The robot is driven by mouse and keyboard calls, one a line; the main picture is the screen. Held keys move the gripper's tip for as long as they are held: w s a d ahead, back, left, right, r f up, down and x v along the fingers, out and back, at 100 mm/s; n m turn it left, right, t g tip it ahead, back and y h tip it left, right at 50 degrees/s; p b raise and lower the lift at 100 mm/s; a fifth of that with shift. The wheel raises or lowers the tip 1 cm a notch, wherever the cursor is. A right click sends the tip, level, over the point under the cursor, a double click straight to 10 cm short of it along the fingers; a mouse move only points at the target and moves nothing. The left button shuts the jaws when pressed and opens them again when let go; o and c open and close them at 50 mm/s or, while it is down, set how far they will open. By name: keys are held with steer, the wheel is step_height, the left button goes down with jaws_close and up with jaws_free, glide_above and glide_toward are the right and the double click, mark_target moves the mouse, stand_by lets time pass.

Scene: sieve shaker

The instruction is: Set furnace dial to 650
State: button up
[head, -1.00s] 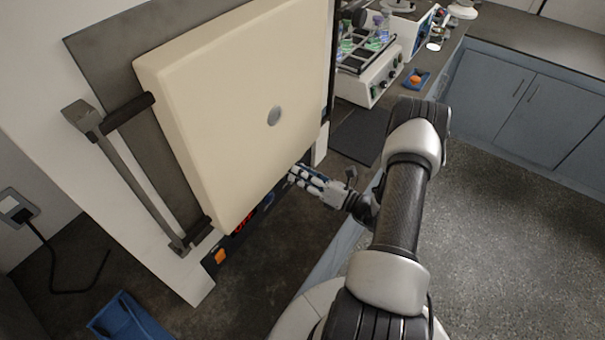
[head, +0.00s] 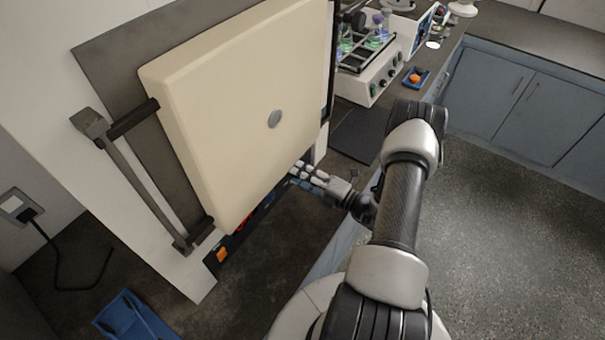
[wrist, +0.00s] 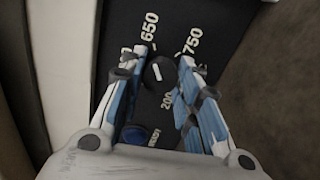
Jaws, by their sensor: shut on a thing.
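The furnace dial (wrist: 160,71) is a small dark knob with a white mark, on the black panel in the wrist view. The printed labels 650 (wrist: 150,27), 750 (wrist: 192,41) and 200 (wrist: 167,101) stand around it. The white mark runs roughly along the line toward 650; its exact setting is hard to read. My gripper (wrist: 158,68) has its blue-padded fingers on either side of the dial, shut on it. In the head view my gripper (head: 303,174) reaches under the furnace door, and the dial is hidden there.
The cream furnace door (head: 235,110) overhangs the panel, with a grey handle (head: 140,185) on its left. An orange switch (head: 222,254) and a blue button (wrist: 136,135) are on the panel. A white shaker (head: 370,85) stands on the bench behind. A blue tray (head: 130,318) lies at front left.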

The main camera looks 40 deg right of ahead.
steer(key=shift+m, duration=0.4)
steer(key=o, duration=1.1)
steer(key=v, duration=1.2)
